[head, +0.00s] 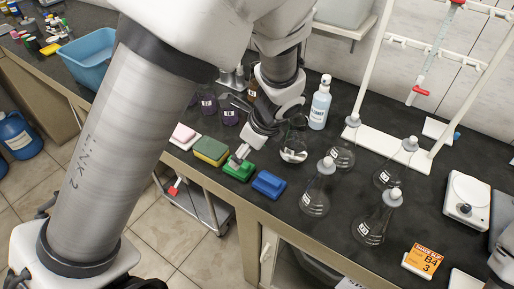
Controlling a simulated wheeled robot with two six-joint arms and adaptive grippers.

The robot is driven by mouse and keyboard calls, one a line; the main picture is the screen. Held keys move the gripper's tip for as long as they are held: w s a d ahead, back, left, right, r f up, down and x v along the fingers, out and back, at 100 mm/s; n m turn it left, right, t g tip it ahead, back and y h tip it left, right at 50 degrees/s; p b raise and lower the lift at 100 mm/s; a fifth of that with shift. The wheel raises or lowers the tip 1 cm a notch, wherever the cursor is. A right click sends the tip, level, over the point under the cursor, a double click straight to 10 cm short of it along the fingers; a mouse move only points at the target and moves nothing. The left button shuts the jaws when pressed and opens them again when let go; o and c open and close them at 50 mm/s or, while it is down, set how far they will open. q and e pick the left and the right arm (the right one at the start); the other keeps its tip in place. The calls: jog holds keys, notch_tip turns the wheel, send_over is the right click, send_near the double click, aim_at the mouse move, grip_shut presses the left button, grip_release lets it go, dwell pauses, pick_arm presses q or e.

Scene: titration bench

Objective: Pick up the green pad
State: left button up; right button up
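The green pad (238,173) lies near the front edge of the dark bench, between a yellow-and-green sponge (209,152) on its left and a blue pad (268,184) on its right. My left gripper (238,157) reaches down to the green pad, its fingertips at the pad's upper side and covering part of it. I cannot tell whether the fingers touch the pad or how far apart they are. The pad appears to rest on the bench. My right gripper is not in view.
A pink-and-white pad (184,134) lies left of the sponge. Several glass flasks (315,196) stand to the right, and dark purple flasks (208,101) stand behind the pads. A spray bottle (320,105) and a white burette stand (385,145) are further back.

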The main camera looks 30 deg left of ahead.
pick_arm(q)
jog(key=b+x, duration=0.2)
jog(key=x, duration=0.5)
jog(key=shift+w+a+f, duration=0.1)
jog(key=shift+f, duration=0.05)
jog(key=shift+w+a+f, duration=0.1)
jog(key=shift+a+f, duration=0.05)
jog(key=shift+c, duration=0.3)
jog(key=shift+s, duration=0.2)
jog(key=c, duration=1)
